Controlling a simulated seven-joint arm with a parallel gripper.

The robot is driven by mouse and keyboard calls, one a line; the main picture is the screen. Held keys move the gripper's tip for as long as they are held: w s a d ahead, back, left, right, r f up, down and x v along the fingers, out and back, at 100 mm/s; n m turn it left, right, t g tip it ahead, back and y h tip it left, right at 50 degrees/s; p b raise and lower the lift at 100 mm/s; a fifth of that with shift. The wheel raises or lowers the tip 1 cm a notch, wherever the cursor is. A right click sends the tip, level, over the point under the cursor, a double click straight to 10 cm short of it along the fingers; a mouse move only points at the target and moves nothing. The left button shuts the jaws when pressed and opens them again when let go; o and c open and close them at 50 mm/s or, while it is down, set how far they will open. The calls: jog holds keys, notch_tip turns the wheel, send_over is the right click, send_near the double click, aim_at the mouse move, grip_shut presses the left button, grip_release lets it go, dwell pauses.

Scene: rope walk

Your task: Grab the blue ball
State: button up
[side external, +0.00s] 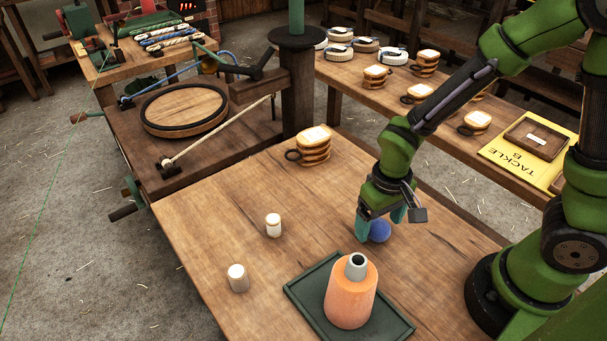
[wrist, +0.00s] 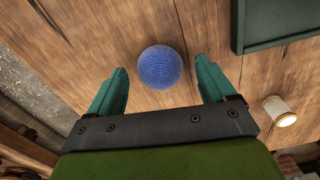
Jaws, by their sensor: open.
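The blue ball (side external: 379,230) rests on the wooden table, just in front of my arm's base. It has a ridged, wound surface and also shows in the wrist view (wrist: 160,67). My gripper (side external: 380,222) is green, points down and is open, with its fingers close to the ball. In the wrist view my gripper (wrist: 163,82) has one finger on each side of the ball, with gaps between. The ball lies at or slightly beyond the fingertips there. In the side view the near finger partly covers the ball's left edge.
A dark green tray (side external: 300,291) holding an orange bottle (side external: 350,297) stands close by. Two small whitish spools (side external: 273,225) and (side external: 238,278) stand to the left. The table between coil and ball is clear.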

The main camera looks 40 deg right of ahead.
jog(key=shift+f, duration=0.5)
jog(key=c, duration=1.1)
